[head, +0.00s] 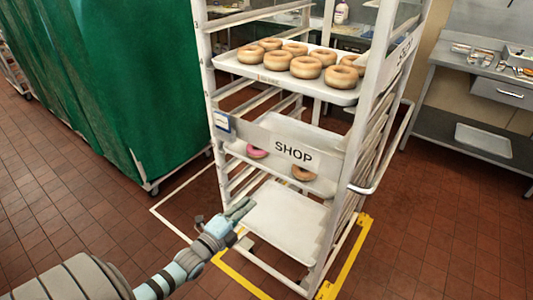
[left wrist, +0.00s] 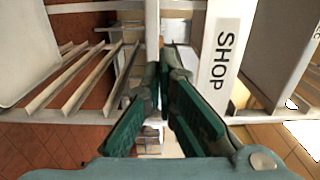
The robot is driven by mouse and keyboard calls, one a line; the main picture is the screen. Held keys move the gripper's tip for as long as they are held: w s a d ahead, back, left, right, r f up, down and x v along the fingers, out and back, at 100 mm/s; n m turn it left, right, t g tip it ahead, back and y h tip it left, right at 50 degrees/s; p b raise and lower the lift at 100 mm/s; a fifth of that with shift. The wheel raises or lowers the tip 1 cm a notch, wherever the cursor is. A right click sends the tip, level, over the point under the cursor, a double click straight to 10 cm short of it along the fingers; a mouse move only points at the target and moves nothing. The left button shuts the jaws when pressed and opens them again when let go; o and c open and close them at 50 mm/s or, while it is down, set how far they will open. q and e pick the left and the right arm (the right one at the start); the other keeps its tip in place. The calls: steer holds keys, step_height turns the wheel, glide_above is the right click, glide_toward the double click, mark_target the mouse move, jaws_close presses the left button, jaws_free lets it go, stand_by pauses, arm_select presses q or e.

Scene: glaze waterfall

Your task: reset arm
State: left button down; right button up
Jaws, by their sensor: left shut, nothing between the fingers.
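My left gripper (head: 240,209) is at the end of my left arm, low and left of center in the head view. It is shut and empty, in front of the rack's left side near a low tray. In the left wrist view its dark green fingers (left wrist: 163,80) point toward the rack, with the SHOP sign (left wrist: 226,55) just to their right. Whether it touches the rack cannot be told. My right gripper is not in view.
The white rack (head: 213,105) holds a top tray (head: 300,88) of several plain donuts. A pink donut (head: 257,152) and a brown donut (head: 303,173) show lower down. A green covered cart (head: 120,90) stands left. A metal table (head: 490,75) is at right. Tiled floor lies open between.

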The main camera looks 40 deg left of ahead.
arm_select(q)
steer(key=s+a+f+n+g+y, duration=0.1)
steer(key=s+f+n+g, duration=0.55)
steer(key=f, duration=0.75)
steer(key=s+a+f+n+g+y, duration=0.15)
steer(key=s+f+n+g, duration=0.25)
steer(key=s+f+n, duration=0.65)
steer(key=s+d+f+g, duration=0.2)
steer(key=s+d+f, duration=0.2)
steer(key=s, duration=0.3)
steer(key=s+d+f+g+h, duration=0.1)
steer(key=s+d+f+g, duration=0.1)
steer(key=s+d+f, duration=0.2)
steer(key=s+d+f+g, duration=0.2)
steer(key=s+d+f, duration=0.2)
steer(key=s, duration=0.7)
steer(key=shift+d+f+n, duration=0.2)
steer(key=shift+f+n, duration=0.2)
steer(key=shift+f, duration=0.35)
